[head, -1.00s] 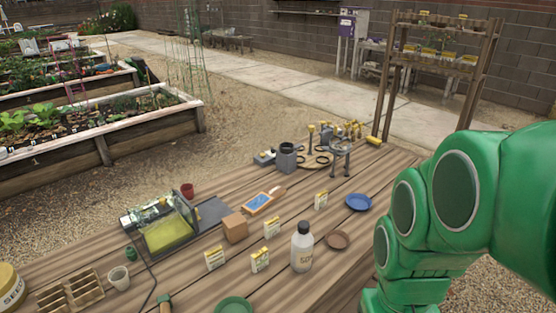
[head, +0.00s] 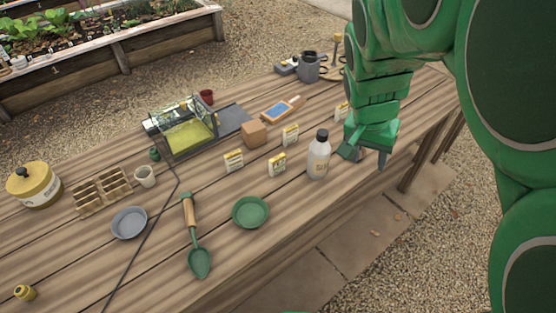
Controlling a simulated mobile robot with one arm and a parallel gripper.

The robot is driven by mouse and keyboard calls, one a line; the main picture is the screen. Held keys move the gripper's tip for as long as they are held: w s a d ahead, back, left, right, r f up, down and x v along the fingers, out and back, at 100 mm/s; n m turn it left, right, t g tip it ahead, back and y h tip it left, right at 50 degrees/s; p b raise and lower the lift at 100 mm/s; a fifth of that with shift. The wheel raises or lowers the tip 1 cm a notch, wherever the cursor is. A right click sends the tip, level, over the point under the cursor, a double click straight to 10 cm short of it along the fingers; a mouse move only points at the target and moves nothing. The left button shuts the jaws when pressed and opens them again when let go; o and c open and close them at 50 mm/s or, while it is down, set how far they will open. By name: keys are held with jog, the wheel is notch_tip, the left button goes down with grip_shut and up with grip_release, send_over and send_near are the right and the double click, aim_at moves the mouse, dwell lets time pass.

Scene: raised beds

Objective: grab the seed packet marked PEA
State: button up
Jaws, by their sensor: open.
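Several small white-and-yellow seed packets stand upright on the wooden table in the head view. One packet (head: 234,161) is front left, one packet (head: 278,164) is to its right, and one packet (head: 290,135) is behind that. Another packet (head: 342,109) is farther back, partly hidden by my arm. The lettering is too small to read, so I cannot tell which is marked PEA. My gripper (head: 366,157) is open and points down at the table's right side, just right of a white bottle (head: 318,160). Nothing shows between its fingers.
Left of the bottle, a cardboard block (head: 254,134) stands beside a glass-sided box (head: 186,130). A green saucer (head: 251,212), a trowel (head: 197,253) and a grey saucer (head: 129,223) lie in front. A dark cable crosses the table. The front right tabletop is clear.

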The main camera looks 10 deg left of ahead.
jog(key=w+a+t+h, duration=0.1)
jog(key=w+a+h, duration=0.1)
jog(key=w+a, duration=0.3)
jog(key=m+t+h, duration=0.4)
jog(key=t, duration=0.2)
send_near(276, 158)
jog(key=x, duration=0.4)
jog(key=shift+d+f, duration=0.25)
jog(key=shift+f, duration=0.15)
jog(key=shift+w+r+x, duration=0.1)
jog(key=shift+x, duration=1.8)
jog(key=shift+w+r+x, duration=0.1)
jog(key=shift+r+x, duration=0.05)
jog(key=shift+x, duration=1.8)
grip_shut()
